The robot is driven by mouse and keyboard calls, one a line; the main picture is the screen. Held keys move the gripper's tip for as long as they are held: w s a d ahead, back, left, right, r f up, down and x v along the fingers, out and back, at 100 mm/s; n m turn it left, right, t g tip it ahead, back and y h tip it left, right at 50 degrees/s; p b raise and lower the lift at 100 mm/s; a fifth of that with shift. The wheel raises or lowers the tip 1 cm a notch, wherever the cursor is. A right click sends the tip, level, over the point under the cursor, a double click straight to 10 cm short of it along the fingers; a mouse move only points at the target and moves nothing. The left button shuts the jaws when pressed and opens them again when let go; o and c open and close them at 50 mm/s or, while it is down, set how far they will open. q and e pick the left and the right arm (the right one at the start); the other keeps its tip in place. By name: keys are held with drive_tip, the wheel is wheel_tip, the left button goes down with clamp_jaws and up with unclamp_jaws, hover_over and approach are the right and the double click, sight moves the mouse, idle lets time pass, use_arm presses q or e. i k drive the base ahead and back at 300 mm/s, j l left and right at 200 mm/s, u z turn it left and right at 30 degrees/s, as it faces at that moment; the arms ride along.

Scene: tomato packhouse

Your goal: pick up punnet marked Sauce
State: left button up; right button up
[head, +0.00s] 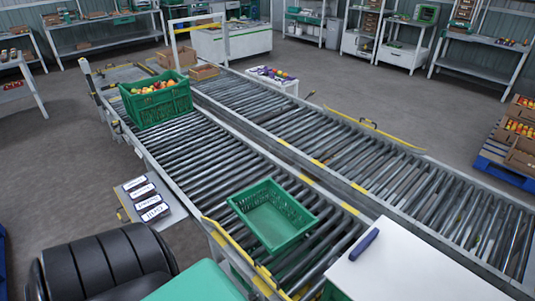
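No punnet marked Sauce can be made out in the head view. An empty green crate (240,204) sits on the near roller conveyor (205,153), toward its front end. A second green crate (160,110) holds red and yellow tomatoes farther up the same conveyor. A grey panel (126,198) beside the conveyor's left rail carries several white labels, too small to read with certainty. Neither of my grippers is in view.
A second roller conveyor (300,117) runs parallel on the right. A white table (400,270) with a dark blue object (364,244) stands at the front right. Cardboard boxes (175,57) stand at the far end. Yellow-edged rails (240,246) border the conveyor.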

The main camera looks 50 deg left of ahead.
sight(148, 191)
drive_tip(key=u, duration=2.55)
drive_tip(key=i+j+z, duration=0.15)
drive_tip(key=z, duration=0.25)
drive_tip(key=i+j+z, duration=0.2)
drive_tip(key=z, duration=0.15)
drive_tip(key=i+j+z, duration=0.2)
drive_tip(key=z, duration=0.2)
drive_tip(key=i+j+z, duration=0.1)
drive_tip(key=j+z, duration=0.25)
